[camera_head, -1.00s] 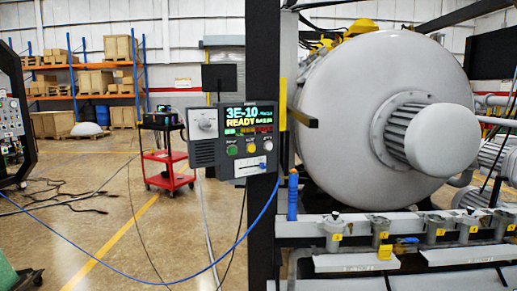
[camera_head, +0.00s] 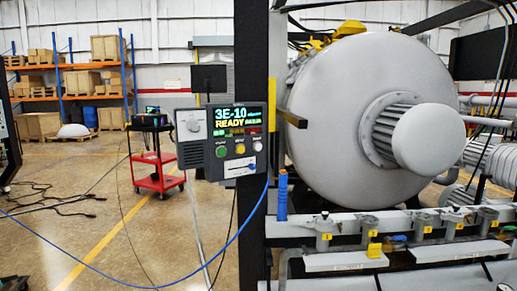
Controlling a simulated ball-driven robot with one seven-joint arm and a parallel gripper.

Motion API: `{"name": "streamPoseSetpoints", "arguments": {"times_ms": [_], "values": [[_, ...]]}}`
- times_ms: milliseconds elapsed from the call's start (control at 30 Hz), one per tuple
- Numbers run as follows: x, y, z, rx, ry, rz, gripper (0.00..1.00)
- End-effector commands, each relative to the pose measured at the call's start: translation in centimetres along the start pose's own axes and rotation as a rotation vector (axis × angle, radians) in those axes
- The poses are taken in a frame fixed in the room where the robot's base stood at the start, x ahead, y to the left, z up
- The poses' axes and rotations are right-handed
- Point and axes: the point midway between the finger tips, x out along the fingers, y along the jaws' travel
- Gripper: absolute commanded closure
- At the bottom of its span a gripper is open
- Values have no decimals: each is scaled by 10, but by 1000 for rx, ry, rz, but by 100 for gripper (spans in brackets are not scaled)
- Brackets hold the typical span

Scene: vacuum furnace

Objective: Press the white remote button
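The control panel (camera_head: 207,162) is a grey box mounted on a dark upright post. Its lit screen (camera_head: 237,117) reads "3E-10" and "READY". Below the screen are three round buttons in a row: a green one (camera_head: 222,152), a yellow one (camera_head: 240,149) and the white button (camera_head: 257,145) at the right end. A white strip (camera_head: 238,169) with a blue item at its right end sits under them. A knob plate (camera_head: 193,126) is at the panel's left. My gripper does not show, and nothing covers the white button.
A large grey furnace vessel (camera_head: 345,105) stands right of the dark post (camera_head: 253,65). A rail (camera_head: 350,225) with numbered fittings runs in front of it. A blue cable (camera_head: 120,287) hangs from the panel. A red cart (camera_head: 158,170) stands behind on open floor at left.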

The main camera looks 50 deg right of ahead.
Motion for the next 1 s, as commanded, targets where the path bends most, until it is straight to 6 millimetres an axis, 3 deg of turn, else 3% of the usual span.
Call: {"name": "streamPoseSetpoints", "arguments": {"times_ms": [100,667,1000], "values": [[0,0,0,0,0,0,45],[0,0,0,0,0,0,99],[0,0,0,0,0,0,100]]}}
